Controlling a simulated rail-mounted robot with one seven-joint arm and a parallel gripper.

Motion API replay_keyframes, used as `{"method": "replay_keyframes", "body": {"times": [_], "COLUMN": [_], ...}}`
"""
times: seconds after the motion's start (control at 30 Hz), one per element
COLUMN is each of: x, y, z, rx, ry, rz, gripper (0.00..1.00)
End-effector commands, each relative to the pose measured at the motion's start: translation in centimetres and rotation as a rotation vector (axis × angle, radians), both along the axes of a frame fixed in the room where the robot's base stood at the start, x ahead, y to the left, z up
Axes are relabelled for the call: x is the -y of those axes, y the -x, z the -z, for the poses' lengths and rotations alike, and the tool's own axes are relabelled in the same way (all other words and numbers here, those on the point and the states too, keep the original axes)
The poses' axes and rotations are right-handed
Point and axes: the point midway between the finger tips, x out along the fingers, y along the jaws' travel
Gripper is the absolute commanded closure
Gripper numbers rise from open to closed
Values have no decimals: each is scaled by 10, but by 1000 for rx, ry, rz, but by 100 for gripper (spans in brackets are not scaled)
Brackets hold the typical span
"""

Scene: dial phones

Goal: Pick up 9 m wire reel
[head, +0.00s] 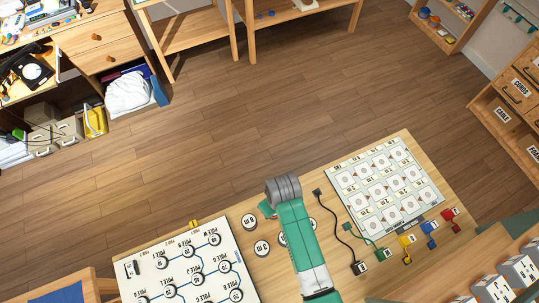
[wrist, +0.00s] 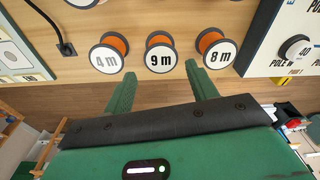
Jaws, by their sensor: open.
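The 9 m wire reel (wrist: 160,58) shows in the wrist view as a white-faced disc with orange wire behind it. It lies between the 4 m reel (wrist: 106,58) and the 8 m reel (wrist: 215,54), with small gaps between them. My gripper (wrist: 157,80) is open and empty. Its two green fingers point toward the row, one on each side of the 9 m reel's line, with the tips just short of it. In the head view my arm covers part of the reel group, and I cannot tell which reel there is the 9 m one.
In the head view, a white board with several round numbered pieces (head: 235,258) lies left of the reels on the wooden table. A card-grid board (head: 424,190) lies right.

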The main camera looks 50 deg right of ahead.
Motion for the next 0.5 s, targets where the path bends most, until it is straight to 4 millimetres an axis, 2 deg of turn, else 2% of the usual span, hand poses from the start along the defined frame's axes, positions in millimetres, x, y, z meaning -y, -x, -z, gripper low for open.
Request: {"method": "replay_keyframes", "body": {"times": [0.1,0.23,0.4,0.5], "x": [0,0,-1,-1], "y": [-2,-3,-4,-5], "z": [15,22,54,65], "rx": [0,2,1,2], "ry": [0,0,0,1], "rz": [0,0,0,-1], "gripper": [43,43,43,43]}}
